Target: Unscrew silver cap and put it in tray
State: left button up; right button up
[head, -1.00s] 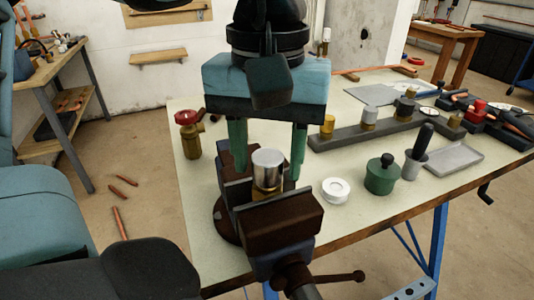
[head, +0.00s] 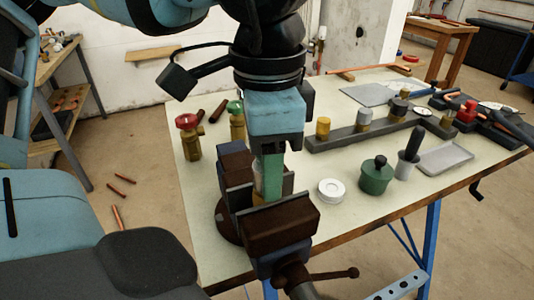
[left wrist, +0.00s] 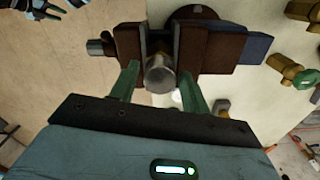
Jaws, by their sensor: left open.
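The silver cap (left wrist: 160,77) shows in the left wrist view between the two green fingers of my left gripper (left wrist: 160,90). The fingers are open, with a visible gap on each side of the cap. In the head view my left gripper (head: 270,178) points down over the vise (head: 275,228), and its fingers are seen nearly edge-on. They hide most of the cap there; a little of the brass fitting (head: 258,190) shows beside them, held between the vise jaws. The shallow grey tray (head: 446,158) lies on the right part of the bench. My right gripper is not in view.
A white ring (head: 331,191), a green lidded pot (head: 376,176) and a dark-handled brush (head: 409,155) stand between vise and tray. Behind them is a grey rack (head: 350,137) with several fittings. A red-knobbed valve (head: 188,135) stands left of the vise.

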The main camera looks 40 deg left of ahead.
pick_arm(q)
jog(key=shift+m, duration=0.7)
